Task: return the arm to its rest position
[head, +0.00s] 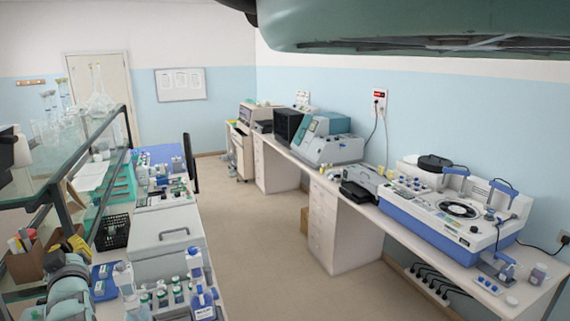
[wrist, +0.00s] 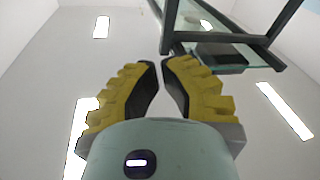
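My gripper (wrist: 159,65) points up in the wrist view, with white ceiling behind it. Its two yellow, ridged fingers with dark inner pads lean together. Only a narrow gap shows between the tips, and nothing is held there. In the head view, yellow and black parts of my gripper (head: 76,243) show at the lower left, above my grey-green arm. They are close to the glass shelf and the left bench, small and partly hidden.
The glass shelf (head: 25,188) with glassware stands at the left; its frame (wrist: 215,45) is near the fingertips in the wrist view. Bottles (head: 203,303) and a grey lidded box (head: 168,255) crowd the left bench. The floor aisle (head: 245,245) is clear.

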